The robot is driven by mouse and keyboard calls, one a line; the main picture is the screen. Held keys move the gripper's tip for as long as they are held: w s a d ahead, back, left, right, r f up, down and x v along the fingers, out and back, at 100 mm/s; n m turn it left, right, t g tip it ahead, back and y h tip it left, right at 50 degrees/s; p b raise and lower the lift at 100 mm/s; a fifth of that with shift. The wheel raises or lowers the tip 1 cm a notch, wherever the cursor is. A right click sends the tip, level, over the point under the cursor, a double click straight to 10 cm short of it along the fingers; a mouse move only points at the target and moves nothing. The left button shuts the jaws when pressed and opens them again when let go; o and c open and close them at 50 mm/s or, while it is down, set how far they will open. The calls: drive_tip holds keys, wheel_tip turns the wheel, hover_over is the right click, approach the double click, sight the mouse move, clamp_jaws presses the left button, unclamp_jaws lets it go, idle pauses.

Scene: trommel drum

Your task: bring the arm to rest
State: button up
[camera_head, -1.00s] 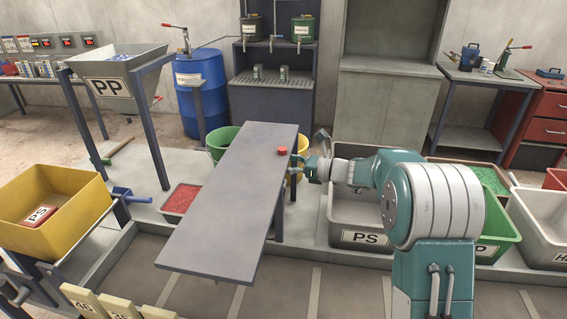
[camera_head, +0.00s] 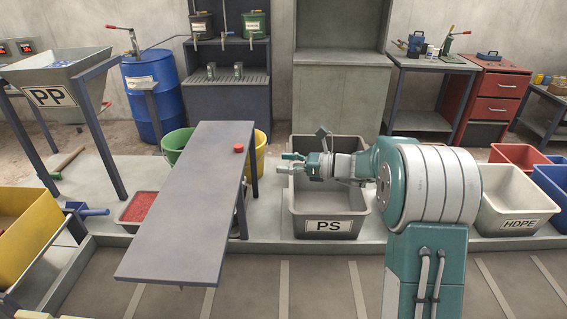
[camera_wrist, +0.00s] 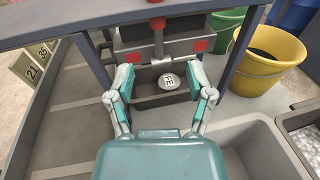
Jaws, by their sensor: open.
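My gripper (camera_head: 290,163) is held out to the left over the grey PS bin (camera_head: 328,222), to the right of the grey table. In the wrist view my gripper (camera_wrist: 163,85) has its two teal fingers spread wide, with nothing between them. Beyond and below the fingers, a round pale disc with letters (camera_wrist: 169,81) lies on a dark surface under the table. My arm is bent at the elbow, with the upper arm upright at the right.
An HDPE bin (camera_head: 515,205) is at the right. The floor in front is clear.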

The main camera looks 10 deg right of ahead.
drive_tip(key=s+a+r+n+g+h, duration=0.15)
drive_tip(key=s+n+h, duration=0.35)
drive_tip(key=s, duration=0.5)
drive_tip(key=s+a+r+n+g+h, duration=0.1)
drive_tip(key=s+a+n+g+h, duration=0.15)
drive_tip(key=s+n, duration=0.5)
drive_tip(key=s+d+n+t+h, duration=0.1)
drive_tip(key=s+d+n+h, duration=0.1)
drive_tip(key=s, duration=0.3)
drive_tip(key=s+d+f+n+t+h, duration=0.1)
drive_tip(key=s+d+n+h, duration=0.2)
drive_tip(key=s, duration=0.3)
drive_tip(key=s+d+n+t+h, duration=0.1)
drive_tip(key=s+d+n+h, duration=0.1)
drive_tip(key=s+n, duration=0.3)
drive_tip(key=shift+s+d+f+h, duration=0.15)
drive_tip(key=shift+s+d+h, duration=0.1)
drive_tip(key=shift+s+h, duration=0.5)
drive_tip(key=shift+c, duration=0.8)
drive_tip(key=shift+a, duration=0.1)
